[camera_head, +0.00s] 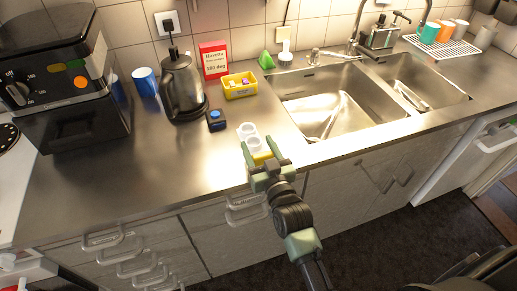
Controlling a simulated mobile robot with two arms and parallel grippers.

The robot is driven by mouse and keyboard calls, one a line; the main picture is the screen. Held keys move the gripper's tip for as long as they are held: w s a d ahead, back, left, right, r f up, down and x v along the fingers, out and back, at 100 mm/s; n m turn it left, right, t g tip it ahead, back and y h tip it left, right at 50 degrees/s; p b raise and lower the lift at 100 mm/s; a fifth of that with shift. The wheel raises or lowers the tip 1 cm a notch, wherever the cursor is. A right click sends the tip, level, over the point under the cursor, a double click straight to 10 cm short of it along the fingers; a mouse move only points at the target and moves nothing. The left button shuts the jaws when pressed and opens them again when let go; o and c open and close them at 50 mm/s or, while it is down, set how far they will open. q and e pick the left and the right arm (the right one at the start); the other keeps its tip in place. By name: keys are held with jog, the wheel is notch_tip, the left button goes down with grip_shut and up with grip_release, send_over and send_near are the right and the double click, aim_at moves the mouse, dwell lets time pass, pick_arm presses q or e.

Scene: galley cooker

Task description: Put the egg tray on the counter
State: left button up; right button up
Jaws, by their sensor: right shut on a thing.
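The egg tray (248,131) looks like a small white piece with round cups. It shows at the front of the steel counter (165,180), left of the sinks. My right gripper (260,150) reaches up from below at the counter's front edge, its green fingers on either side of the tray's near end. It is shut on the tray. A small yellow part (262,157) shows between the fingers; I cannot tell whether it belongs to the tray. Whether the tray touches the counter is unclear. My left gripper is not in view.
A blue-topped box (216,119), black kettle (181,88), yellow bin (240,86) and red-and-white box (214,60) stand behind the tray. The sink (318,100) opens to the right. The counter's front left is clear.

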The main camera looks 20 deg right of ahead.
jog(key=shift+s, duration=0.2)
jog(key=o, duration=1.5)
jog(key=shift+f, duration=0.1)
jog(key=shift+c, duration=0.2)
